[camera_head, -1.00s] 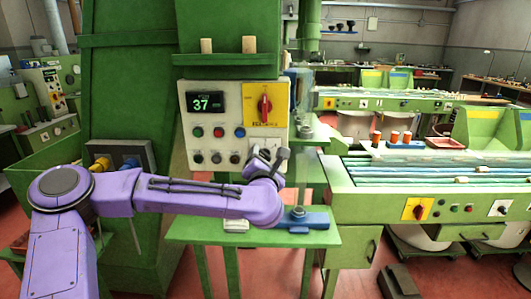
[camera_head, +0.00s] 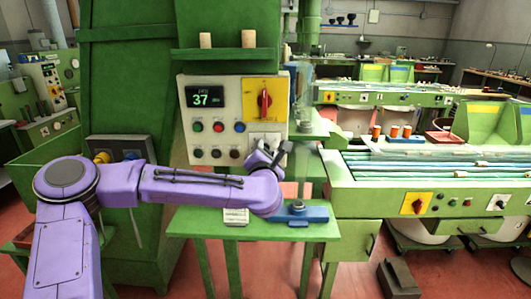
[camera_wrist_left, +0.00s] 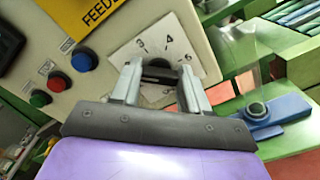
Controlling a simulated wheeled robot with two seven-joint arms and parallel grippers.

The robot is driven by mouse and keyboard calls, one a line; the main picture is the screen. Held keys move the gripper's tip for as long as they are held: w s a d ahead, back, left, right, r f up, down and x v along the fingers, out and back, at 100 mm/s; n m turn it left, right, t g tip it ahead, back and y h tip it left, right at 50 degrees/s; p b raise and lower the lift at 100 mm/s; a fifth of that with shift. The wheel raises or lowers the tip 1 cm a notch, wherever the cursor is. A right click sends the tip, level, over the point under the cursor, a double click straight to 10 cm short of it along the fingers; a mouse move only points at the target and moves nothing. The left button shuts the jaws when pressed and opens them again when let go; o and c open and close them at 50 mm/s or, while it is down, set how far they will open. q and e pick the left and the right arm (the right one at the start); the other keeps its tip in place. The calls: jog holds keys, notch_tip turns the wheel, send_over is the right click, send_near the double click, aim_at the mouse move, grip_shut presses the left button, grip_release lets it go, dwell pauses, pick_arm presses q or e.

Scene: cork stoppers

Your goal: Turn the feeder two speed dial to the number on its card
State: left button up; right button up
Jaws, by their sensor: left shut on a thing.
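In the head view the plate (camera_head: 264,139) is at the panel's lower right, partly behind my gripper. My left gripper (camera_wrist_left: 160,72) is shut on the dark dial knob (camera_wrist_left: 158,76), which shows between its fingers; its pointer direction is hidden. In the head view my left gripper (camera_head: 264,157) is against the panel's lower right. A white card-like item (camera_head: 236,216) lies on the green stand; its writing is too small to read. My right gripper is not seen.
The cream control panel (camera_head: 185,140) has a display (camera_head: 206,97) reading 37, coloured buttons and a red switch (camera_head: 264,103) on a yellow plate. A blue device (camera_head: 315,214) sits on the green stand (camera_head: 200,228). A conveyor machine (camera_head: 345,200) stands at right.

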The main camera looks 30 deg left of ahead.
pick_arm(q)
jog(key=shift+d+f+m+p, duration=0.1)
jog(key=shift+m+p, duration=0.5)
jog(key=shift+m, duration=1.65)
jog(key=shift+f+m+p, duration=0.1)
jog(key=shift+m+p, duration=0.45)
jog(key=shift+m, duration=1.7)
jog(key=o, duration=1.1)
jog(key=shift+c, duration=0.2)
jog(key=shift+d, duration=0.1)
